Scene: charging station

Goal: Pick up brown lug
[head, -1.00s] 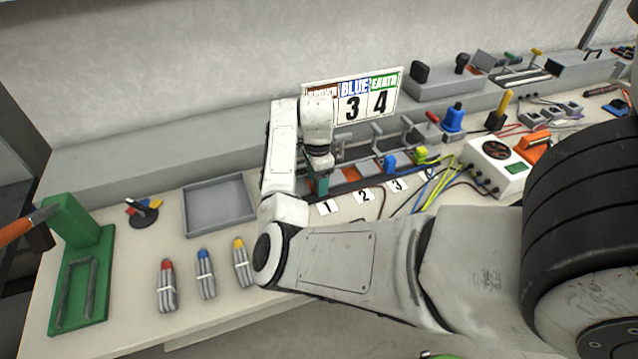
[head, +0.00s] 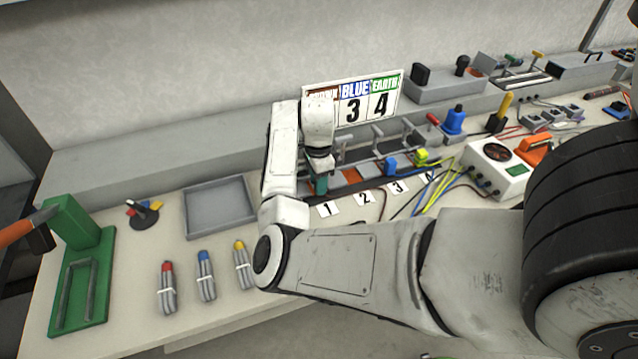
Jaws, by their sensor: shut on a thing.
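My gripper (head: 320,183) points down in the head view, at the left end of a dark terminal rack (head: 352,176), just behind the white card marked 1. It is small and partly hidden by my wrist. A blue lug (head: 390,165) and a yellow-green lug (head: 421,157) sit further right along the rack. A sign (head: 353,98) behind reads BLUE 3 and EARTH 4; its brown column is mostly covered by my arm.
Number cards (head: 327,209) lie in front of the rack. An empty grey tray (head: 219,208) and several cable bundles (head: 206,276) are at left, beside a green stand (head: 82,265). A white meter box (head: 497,168) with leads stands at right.

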